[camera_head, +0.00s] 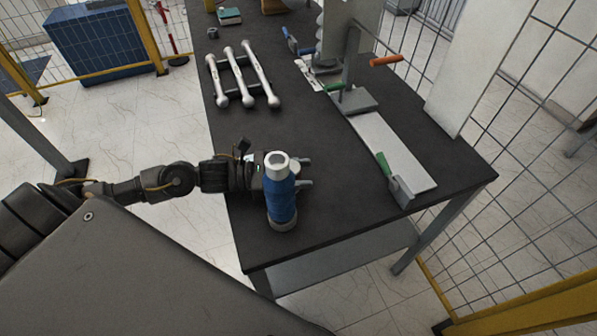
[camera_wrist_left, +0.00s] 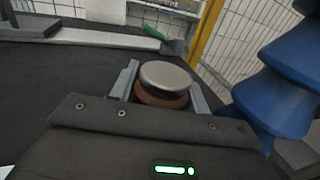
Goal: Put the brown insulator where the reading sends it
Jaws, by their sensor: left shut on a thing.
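The brown insulator (camera_wrist_left: 160,98) shows in the left wrist view as a reddish-brown rim under a round metal cap. My left gripper (camera_head: 306,172) is shut on it, with one finger on each side; it also shows in the left wrist view (camera_wrist_left: 163,88). In the head view the brown insulator is hidden behind a blue insulator (camera_head: 281,200). That blue insulator stands upright near the table's front left edge, in front of my gripper, and shows at the right of the left wrist view (camera_wrist_left: 285,80). No legible reading shows. My right gripper is out of view.
The dark table (camera_head: 330,205) has free room right of my gripper. Silver rods (camera_head: 243,75) lie at the back left. A device with a pale plate (camera_head: 395,150), a green handle (camera_head: 384,164) and an orange handle (camera_head: 386,60) takes the right side. Mesh fencing (camera_head: 530,130) stands beyond.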

